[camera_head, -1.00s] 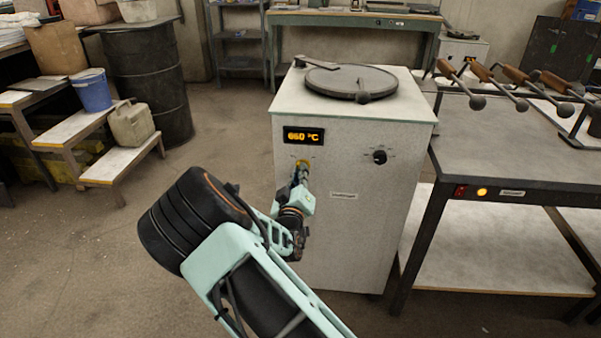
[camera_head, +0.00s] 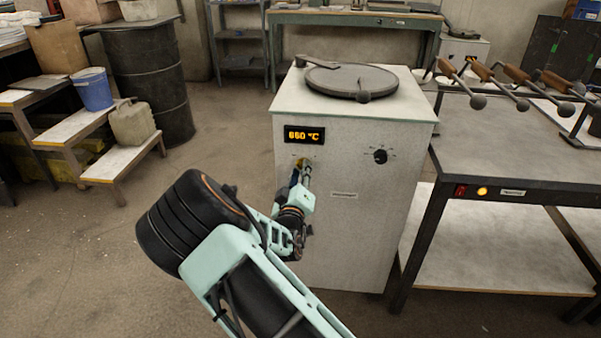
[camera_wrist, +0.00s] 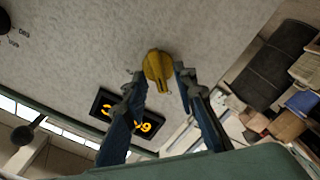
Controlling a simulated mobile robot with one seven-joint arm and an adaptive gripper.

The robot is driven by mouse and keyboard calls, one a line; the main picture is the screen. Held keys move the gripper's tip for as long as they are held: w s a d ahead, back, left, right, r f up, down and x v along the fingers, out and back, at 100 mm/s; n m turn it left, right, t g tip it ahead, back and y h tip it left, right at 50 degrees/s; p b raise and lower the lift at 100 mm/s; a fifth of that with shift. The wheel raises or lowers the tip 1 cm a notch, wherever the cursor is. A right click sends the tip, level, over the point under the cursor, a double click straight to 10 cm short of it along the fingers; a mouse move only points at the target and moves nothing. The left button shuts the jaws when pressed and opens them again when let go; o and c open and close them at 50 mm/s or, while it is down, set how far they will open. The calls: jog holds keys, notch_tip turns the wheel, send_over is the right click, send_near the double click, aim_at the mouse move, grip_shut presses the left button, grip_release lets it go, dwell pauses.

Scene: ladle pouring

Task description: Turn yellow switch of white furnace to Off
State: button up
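The white furnace (camera_head: 345,215) stands in the middle of the head view, with a lit orange temperature display (camera_head: 304,135) on its front. The yellow switch (camera_wrist: 158,70) shows in the wrist view on the furnace's front panel. In the head view it is mostly hidden by my gripper (camera_head: 303,170), which is at the panel just below the display. In the wrist view my gripper's (camera_wrist: 160,80) two fingers are apart, one on each side of the switch, with visible gaps. The switch's off marking cannot be read.
A black knob (camera_head: 380,156) is on the furnace front to the right. A round dark lid (camera_head: 350,82) lies on top. A dark table (camera_head: 520,155) with several wooden-handled ladles stands at right. A step stand (camera_head: 125,160) and black drum (camera_head: 150,85) are at left.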

jog(key=s, duration=1.2)
jog(key=shift+a, duration=0.2)
jog(key=shift+r, duration=0.1)
